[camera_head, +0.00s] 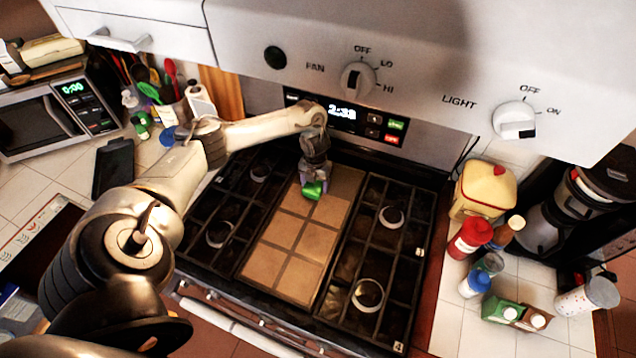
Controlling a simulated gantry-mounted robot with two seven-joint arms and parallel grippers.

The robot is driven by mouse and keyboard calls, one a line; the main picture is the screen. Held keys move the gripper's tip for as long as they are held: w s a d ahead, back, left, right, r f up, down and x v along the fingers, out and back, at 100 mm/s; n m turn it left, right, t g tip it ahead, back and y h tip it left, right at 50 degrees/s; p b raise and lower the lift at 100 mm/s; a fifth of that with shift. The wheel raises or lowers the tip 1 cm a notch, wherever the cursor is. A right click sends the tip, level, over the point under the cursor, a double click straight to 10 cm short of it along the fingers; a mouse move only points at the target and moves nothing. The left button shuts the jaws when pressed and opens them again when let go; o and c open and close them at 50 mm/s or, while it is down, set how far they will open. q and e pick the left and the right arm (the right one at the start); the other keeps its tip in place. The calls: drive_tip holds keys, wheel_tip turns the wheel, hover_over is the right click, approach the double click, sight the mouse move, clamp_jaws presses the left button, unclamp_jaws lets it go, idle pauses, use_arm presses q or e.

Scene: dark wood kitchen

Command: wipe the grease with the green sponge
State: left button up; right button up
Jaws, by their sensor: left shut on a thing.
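The green sponge (312,190) is held in my left gripper (313,181), which is shut on it. The gripper reaches in from the left, near the back of the stove's middle panel. The sponge is at or just above the tiled brown panel (292,248) between the burner grates; I cannot tell whether it touches. No separate grease patch can be made out clearly on the panel, though its squares look brownish. My right gripper is not in view.
Dark burner grates (378,250) flank the panel. The range hood with fan knob (357,80) hangs low above. Bottles and a red-lidded jar (470,238) crowd the right counter. A microwave (62,112) and utensils stand at the left.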

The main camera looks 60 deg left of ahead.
use_arm(q)
wheel_tip(320, 180, up, 4)
drive_tip(key=shift+w+d+p, duration=0.15)
drive_tip(key=shift+p, duration=0.85)
drive_tip(key=shift+r+p, duration=0.65)
drive_tip(key=shift+r, duration=0.05)
wheel_tip(320, 180, up, 3)
drive_tip(key=shift+f+p, duration=0.2)
drive_tip(key=shift+p, duration=0.9)
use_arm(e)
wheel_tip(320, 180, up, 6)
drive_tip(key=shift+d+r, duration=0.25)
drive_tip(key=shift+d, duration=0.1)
